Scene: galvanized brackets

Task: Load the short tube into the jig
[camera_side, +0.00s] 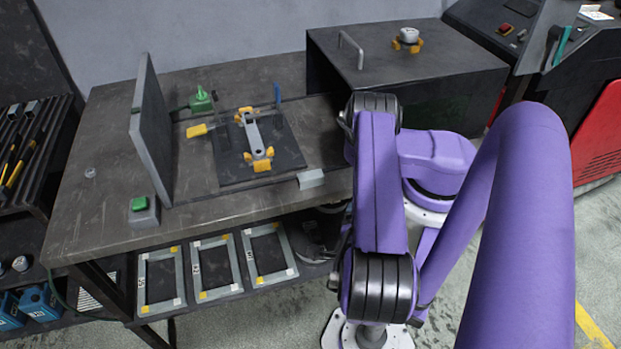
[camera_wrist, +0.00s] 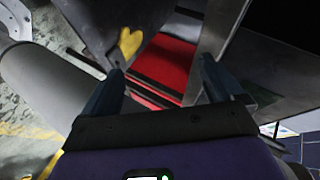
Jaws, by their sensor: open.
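The jig is a dark plate (camera_side: 283,150) on the grey workbench, with yellow clamps (camera_side: 258,160) and a grey upright piece (camera_side: 252,133) between them. A short, light grey round piece (camera_side: 408,34) rests in a yellow holder (camera_side: 405,45) on top of the dark cabinet; it may be the short tube, but I cannot be sure. My gripper (camera_wrist: 163,66) is open in the wrist view, with nothing seen between its fingers. In the side view my gripper is hidden behind my arm.
The workbench (camera_side: 100,170) carries an upright grey panel (camera_side: 150,130), a green button box (camera_side: 143,212) and a green clamp (camera_side: 200,102). The dark cabinet (camera_side: 450,70) has a handle. Grey frames (camera_side: 160,280) lie on the lower shelf. A large grey cylinder (camera_wrist: 40,85) is at left in the wrist view.

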